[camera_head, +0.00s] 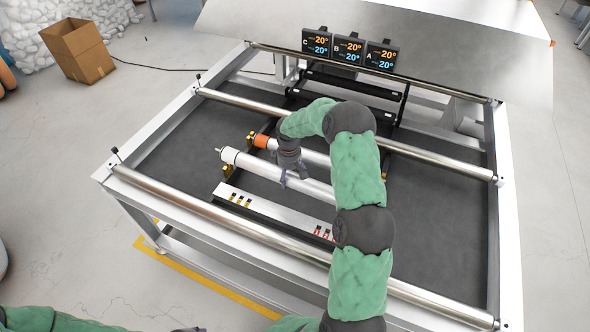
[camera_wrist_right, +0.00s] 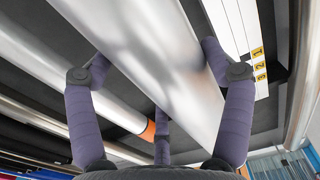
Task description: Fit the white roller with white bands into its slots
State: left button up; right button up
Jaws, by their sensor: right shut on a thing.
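The white roller (camera_head: 257,166) lies slantwise over the machine bed in the head view, with a pale band and thin shaft at its left end. My right gripper (camera_head: 293,177) is shut on it from above. In the right wrist view the roller (camera_wrist_right: 165,60) runs between the gripper's purple fingers (camera_wrist_right: 158,80). A yellow bracket (camera_head: 227,170) shows just below the roller's left end; I cannot tell if the shaft is seated in it. The roller's right end is hidden behind my right arm. Only a sliver of my left gripper (camera_head: 188,329) shows at the bottom edge.
A second roller with an orange band (camera_head: 265,142) lies just behind. A pale strip with yellow and red labels (camera_head: 262,208) lies in front. Long metal bars (camera_head: 190,200) cross the frame. Three displays (camera_head: 348,49) stand at the back. The left bed (camera_head: 180,145) is clear.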

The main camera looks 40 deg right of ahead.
jog(key=d, duration=0.2)
jog(key=shift+s+d+f, duration=0.2)
jog(key=shift+d+f, duration=0.1)
jog(key=shift+f+b, duration=1.85)
jog(key=shift+f, duration=1.05)
jog(key=shift+f+b, duration=1.45)
jog(key=shift+f, duration=0.5)
dwell(0.4)
